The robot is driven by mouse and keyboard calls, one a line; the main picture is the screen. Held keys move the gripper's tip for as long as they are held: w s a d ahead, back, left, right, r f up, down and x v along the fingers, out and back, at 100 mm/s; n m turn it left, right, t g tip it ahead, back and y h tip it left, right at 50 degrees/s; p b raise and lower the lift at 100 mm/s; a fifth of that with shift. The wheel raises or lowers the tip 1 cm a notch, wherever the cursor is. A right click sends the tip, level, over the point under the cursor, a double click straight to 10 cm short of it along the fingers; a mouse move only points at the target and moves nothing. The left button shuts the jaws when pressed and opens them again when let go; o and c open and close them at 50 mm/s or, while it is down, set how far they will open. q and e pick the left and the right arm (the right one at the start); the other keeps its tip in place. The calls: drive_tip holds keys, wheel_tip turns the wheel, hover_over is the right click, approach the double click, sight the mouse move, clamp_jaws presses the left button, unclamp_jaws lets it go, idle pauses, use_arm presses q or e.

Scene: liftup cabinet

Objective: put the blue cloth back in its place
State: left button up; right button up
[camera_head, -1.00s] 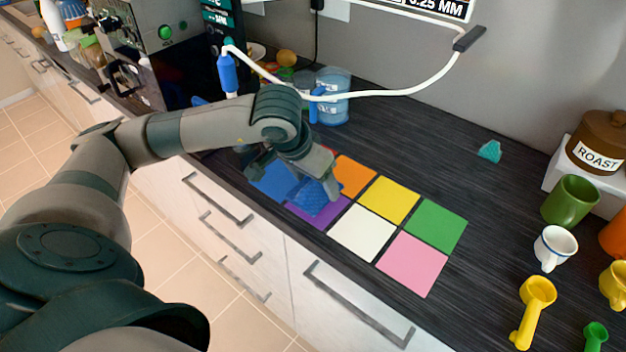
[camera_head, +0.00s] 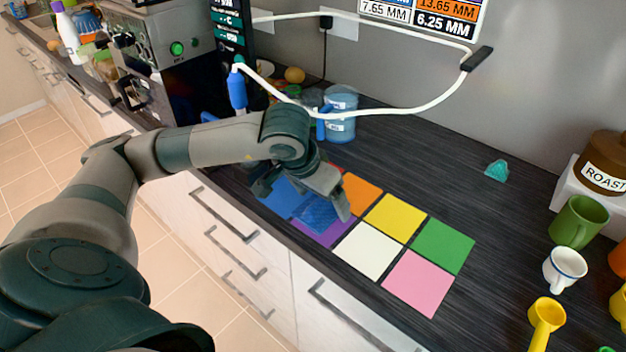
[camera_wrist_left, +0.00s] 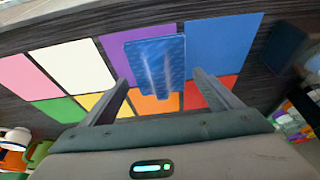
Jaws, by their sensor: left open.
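The blue cloth (camera_head: 318,214), a small textured rectangle, shows between my left gripper's fingers in the head view, partly hidden by the gripper. In the left wrist view the cloth (camera_wrist_left: 156,62) overlaps the purple square (camera_wrist_left: 85,62) and the edge of the blue square (camera_wrist_left: 222,45), reaching toward the orange square (camera_wrist_left: 145,104). My left gripper (camera_head: 303,199) is open above the squares, its fingers on either side of the cloth. Whether the fingers touch the cloth or the counter cannot be told. My right gripper is not in view.
White (camera_head: 368,250), pink (camera_head: 418,283), yellow (camera_head: 396,217) and green (camera_head: 443,246) squares lie to the right. A blue tub (camera_head: 341,118) stands behind. A white cable (camera_head: 400,112) hangs above. Mugs and a yellow scoop (camera_head: 546,315) stand at the right.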

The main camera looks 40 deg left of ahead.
sight(318, 202)
use_arm(q)
drive_tip(key=v, duration=0.3)
drive_tip(key=shift+r+b, duration=0.1)
drive_tip(key=shift+b, duration=0.3)
drive_tip(key=v, duration=0.9)
drive_tip(key=shift+b, duration=0.4)
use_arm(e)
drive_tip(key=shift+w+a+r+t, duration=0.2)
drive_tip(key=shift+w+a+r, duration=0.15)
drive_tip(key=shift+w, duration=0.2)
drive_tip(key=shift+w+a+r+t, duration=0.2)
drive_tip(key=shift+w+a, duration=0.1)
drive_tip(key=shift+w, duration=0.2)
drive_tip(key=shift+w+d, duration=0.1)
